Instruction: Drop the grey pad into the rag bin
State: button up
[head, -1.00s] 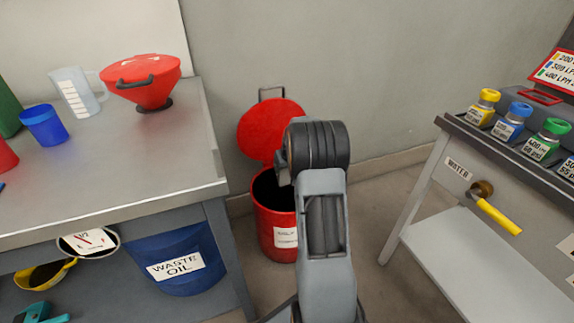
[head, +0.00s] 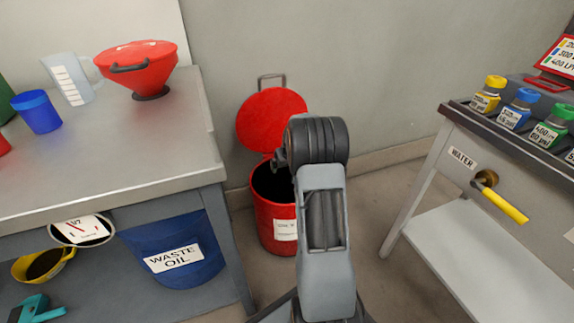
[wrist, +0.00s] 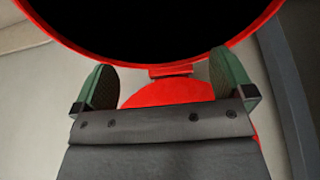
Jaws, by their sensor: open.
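The rag bin (head: 262,222) is a red bin with a white label, standing on the floor by the wall. Its round red lid (head: 268,112) stands open behind it and its inside is dark. In the wrist view the bin's red rim (wrist: 172,70) and black opening fill the top, with the red lid (wrist: 165,92) below. My gripper (wrist: 163,65) is open, its green-backed fingers spread at the bin's rim with nothing seen between them. In the head view my arm hides the gripper and part of the bin. I see no grey pad in either view.
A metal bench (head: 120,165) stands left, with a red funnel (head: 140,72), a jug and a blue cup; a blue waste oil bucket (head: 175,250) is below. A cart (head: 462,190) with small bottles and a yellow-handled valve (head: 500,205) stands right. Floor between is clear.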

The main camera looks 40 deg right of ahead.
jog(key=shift+s, duration=0.1)
dwell(0.5)
jog(key=s, duration=0.1)
jog(key=s+a+b, duration=0.1)
jog(key=s, duration=0.1)
jog(key=shift+s, duration=0.25)
jog(key=shift+s, duration=0.1)
